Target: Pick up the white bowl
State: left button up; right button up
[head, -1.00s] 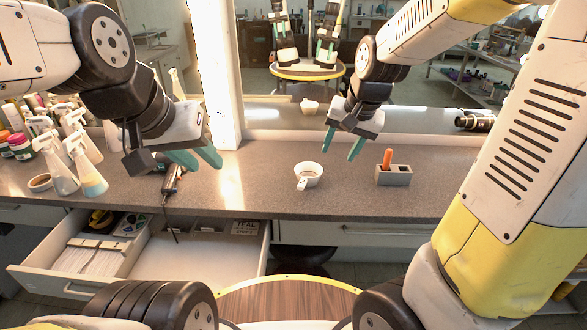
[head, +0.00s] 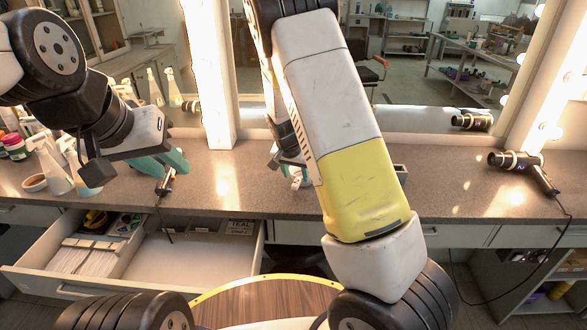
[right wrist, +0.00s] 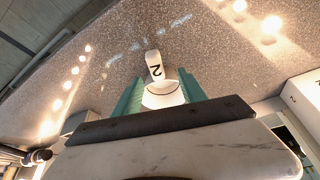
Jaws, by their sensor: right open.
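The white bowl (head: 299,179) stands on the grey counter, mostly hidden behind my right arm in the head view. In the right wrist view the bowl (right wrist: 163,98) lies between the two teal fingers, with a white tab marked "2" sticking out past them. My right gripper (right wrist: 160,82) is open around the bowl; whether a finger touches it I cannot tell. In the head view that gripper (head: 290,160) is largely covered by my forearm.
An open drawer (head: 190,262) juts out at the front left. Spray bottles (head: 54,170) crowd the counter's left end. A hair dryer (head: 525,168) lies at the right. A grey holder (head: 400,172) is mostly hidden behind my right arm. A mirror backs the counter.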

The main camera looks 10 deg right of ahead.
aim_at(297, 179)
jog(key=x, duration=0.4)
jog(key=shift+s+f, duration=0.15)
grip_shut()
